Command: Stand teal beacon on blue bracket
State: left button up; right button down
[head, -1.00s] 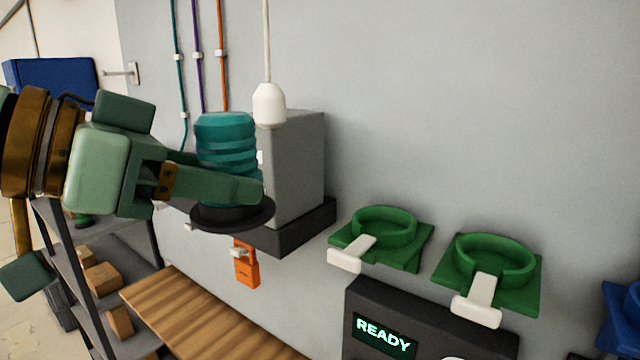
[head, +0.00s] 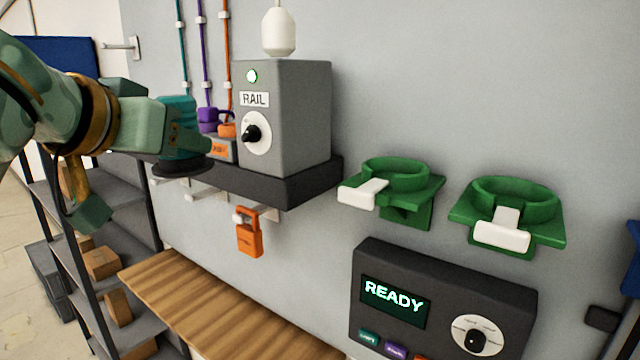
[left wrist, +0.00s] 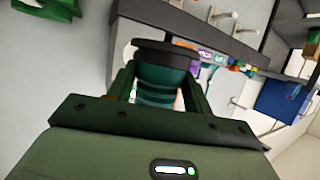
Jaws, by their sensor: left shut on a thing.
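The teal beacon (head: 178,112) is ribbed with a dark round base. My left gripper (head: 190,145) is shut on it and holds it upright in the air, in front of the left end of the dark wall shelf. In the left wrist view the beacon (left wrist: 158,85) sits between the two fingers of the left gripper (left wrist: 157,80), its dark base pointing to the top of the picture. A blue piece, possibly the blue bracket (head: 634,262), is cut off at the right edge of the head view. My right gripper is not in view.
Two green brackets (head: 395,178) (head: 512,205) with white tabs are on the wall. A grey RAIL box (head: 285,120) stands on the dark shelf (head: 285,185). A READY console (head: 440,300) is below the brackets. A wooden bench (head: 215,310) and a rack (head: 100,235) stand lower left.

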pick_arm(q)
jog(key=w+a+f+n+y+b, duration=0.1)
jog(key=f+b, duration=0.6)
jog(key=f, duration=1.1)
jog(key=w+a+f+n+y+b, duration=0.1)
jog(key=f+b, duration=0.6)
jog(key=f, duration=1.2)
jog(key=shift+w+a+f+n+y, duration=0.25)
jog(key=shift+w+n+y, duration=0.15)
jog(key=shift+w+y, duration=0.25)
